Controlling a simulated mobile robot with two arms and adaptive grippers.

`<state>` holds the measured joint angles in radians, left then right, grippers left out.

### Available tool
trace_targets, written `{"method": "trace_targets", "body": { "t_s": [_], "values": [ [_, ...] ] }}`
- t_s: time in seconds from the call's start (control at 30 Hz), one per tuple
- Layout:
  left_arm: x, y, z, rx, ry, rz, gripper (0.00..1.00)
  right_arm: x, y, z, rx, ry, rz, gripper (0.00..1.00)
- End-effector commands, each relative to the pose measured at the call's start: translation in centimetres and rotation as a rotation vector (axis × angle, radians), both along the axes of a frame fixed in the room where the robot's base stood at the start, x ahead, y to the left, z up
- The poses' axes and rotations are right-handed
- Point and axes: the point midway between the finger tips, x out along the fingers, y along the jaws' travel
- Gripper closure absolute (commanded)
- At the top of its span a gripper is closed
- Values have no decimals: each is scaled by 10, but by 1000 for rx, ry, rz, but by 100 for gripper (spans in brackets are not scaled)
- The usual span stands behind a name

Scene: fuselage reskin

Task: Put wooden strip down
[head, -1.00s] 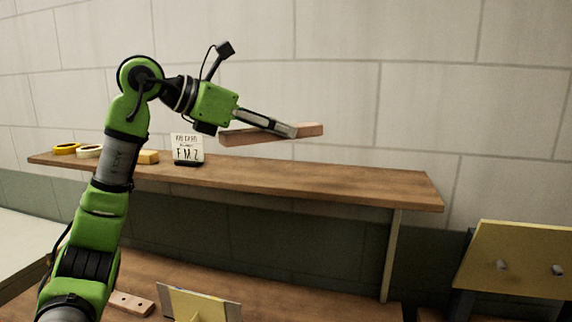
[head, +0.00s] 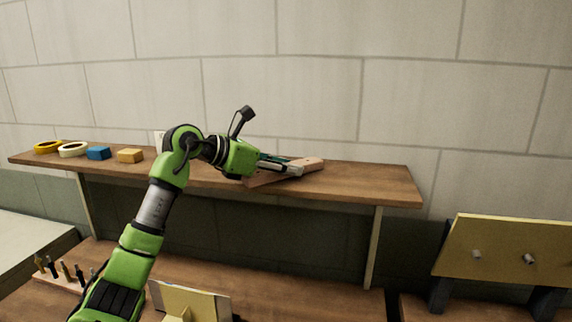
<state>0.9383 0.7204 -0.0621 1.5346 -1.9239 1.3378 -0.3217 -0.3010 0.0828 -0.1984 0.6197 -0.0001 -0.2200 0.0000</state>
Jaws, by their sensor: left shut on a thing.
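The wooden strip (head: 312,164) is a short, pale reddish-brown bar, set at a slant at the upper shelf (head: 370,187). My left gripper (head: 294,168) is shut on the strip near its middle, with the arm coming up from the lower left. The strip appears at or just above the shelf top, and I cannot tell whether it touches. Part of the strip is hidden behind the fingers. My right gripper is not in view.
On the shelf's left stand a yellow tape roll (head: 48,147), a white roll (head: 73,149), a blue block (head: 99,153) and a yellow block (head: 130,156). The shelf's right end is clear. Below are a tool rack (head: 60,275) and a yellow panel (head: 505,252).

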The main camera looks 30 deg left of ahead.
Motion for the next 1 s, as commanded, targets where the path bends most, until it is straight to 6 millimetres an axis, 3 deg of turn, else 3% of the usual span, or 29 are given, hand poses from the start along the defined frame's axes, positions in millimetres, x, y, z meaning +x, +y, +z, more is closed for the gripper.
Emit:
{"method": "trace_targets", "body": {
  "t_s": [0.37,0.4,0.43,0.83,1.0],
  "values": [
    [0,0,-5,1,-2,1,95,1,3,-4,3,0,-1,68],
    [0,0,-3,0,0,1,61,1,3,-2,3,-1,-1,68],
    [0,0,-3,0,0,1,55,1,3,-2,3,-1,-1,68],
    [0,0,2,-1,-1,0,55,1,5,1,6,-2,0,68],
    [-18,13,6,3,-3,4,55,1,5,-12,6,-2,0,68]
  ]
}}
